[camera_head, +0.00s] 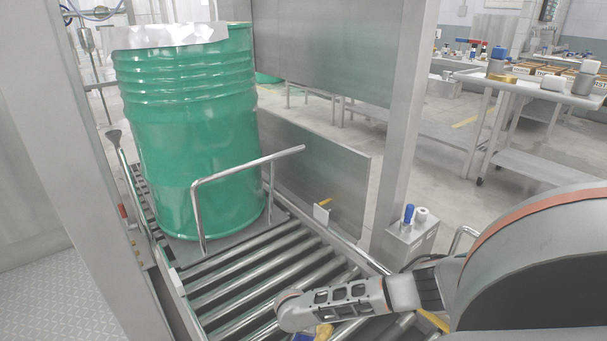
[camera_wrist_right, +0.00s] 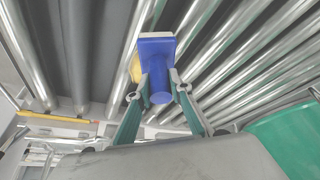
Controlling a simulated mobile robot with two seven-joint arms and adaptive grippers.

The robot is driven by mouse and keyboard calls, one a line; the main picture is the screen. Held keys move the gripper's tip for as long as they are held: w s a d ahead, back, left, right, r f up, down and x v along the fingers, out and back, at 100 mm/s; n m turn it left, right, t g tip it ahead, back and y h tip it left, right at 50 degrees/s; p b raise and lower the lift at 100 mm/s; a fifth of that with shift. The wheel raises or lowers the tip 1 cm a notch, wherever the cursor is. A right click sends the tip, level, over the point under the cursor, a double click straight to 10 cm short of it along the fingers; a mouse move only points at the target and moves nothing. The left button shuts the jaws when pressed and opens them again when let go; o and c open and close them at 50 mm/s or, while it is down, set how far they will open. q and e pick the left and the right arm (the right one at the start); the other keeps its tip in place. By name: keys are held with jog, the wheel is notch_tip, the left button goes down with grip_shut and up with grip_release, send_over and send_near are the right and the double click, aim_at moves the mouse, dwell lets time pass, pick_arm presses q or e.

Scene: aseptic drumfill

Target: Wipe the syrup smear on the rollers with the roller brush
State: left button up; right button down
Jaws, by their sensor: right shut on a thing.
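My right gripper (camera_wrist_right: 160,77) is shut on the blue handle of the roller brush (camera_wrist_right: 157,47), seen in the right wrist view. The brush has a wide blue head with a pale edge, held over the metal rollers (camera_wrist_right: 225,50). I cannot tell whether it touches them. A yellow-amber patch (camera_wrist_right: 136,68), possibly the syrup smear, shows just left of the brush, partly hidden by it. My left gripper is not in view.
A large green drum (camera_head: 190,130) stands at the conveyor's far end, behind a bent metal rail (camera_head: 230,173). A steel post (camera_head: 403,120) and a small box (camera_head: 409,240) with blue-topped and white items stand right of the rollers. The near rollers are clear of objects.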

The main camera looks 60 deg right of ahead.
jog(key=shift+f, duration=1.05)
jog(key=shift+d, duration=0.1)
